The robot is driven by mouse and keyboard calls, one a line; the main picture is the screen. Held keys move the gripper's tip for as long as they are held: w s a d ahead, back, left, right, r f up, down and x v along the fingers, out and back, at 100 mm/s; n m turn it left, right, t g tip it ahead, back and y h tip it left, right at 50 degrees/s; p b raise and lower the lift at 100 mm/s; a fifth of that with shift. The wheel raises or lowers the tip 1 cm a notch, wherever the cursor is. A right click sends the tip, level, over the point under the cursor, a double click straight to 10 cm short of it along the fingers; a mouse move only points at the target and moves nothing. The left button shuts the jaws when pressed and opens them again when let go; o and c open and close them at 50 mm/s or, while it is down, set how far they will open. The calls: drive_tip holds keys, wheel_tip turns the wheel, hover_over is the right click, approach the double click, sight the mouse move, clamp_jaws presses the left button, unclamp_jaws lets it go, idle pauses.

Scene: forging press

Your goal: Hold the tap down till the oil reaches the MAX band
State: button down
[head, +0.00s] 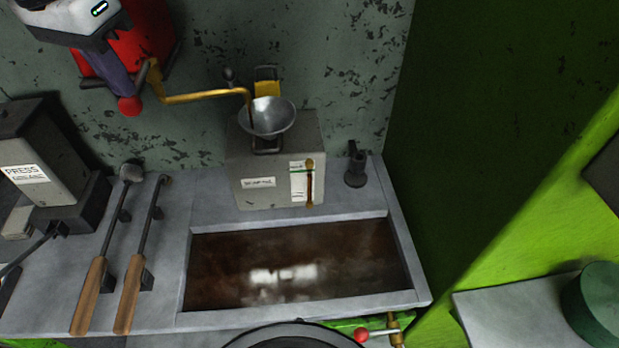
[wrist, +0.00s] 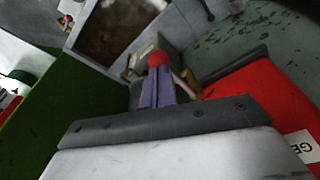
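My gripper (head: 123,92) is at the upper left in the head view, its purple-grey fingers together and pointing down. The red knob (head: 130,105) of the tap is at their tips and seems to touch them; it also shows beyond the fingers in the wrist view (wrist: 158,57). A brass spout (head: 205,96) runs right from the red oil tank (head: 150,35) to a metal funnel (head: 272,116). A dark line drops from the spout into the funnel. The grey box (head: 272,150) below bears a sight tube (head: 309,188) with brown oil; its exact level against the marks is too small to read.
An open tank (head: 290,265) of dark brown liquid lies in front of the box. Two wooden-handled tools (head: 130,290) lie left of it. A grey press unit (head: 35,150) stands at far left. A green wall (head: 480,120) bounds the right.

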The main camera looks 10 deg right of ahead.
drive_tip(key=shift+r+p, duration=1.35)
drive_tip(key=shift+p, duration=0.2)
wheel_tip(320, 180, up, 4)
drive_tip(key=shift+r, duration=0.15)
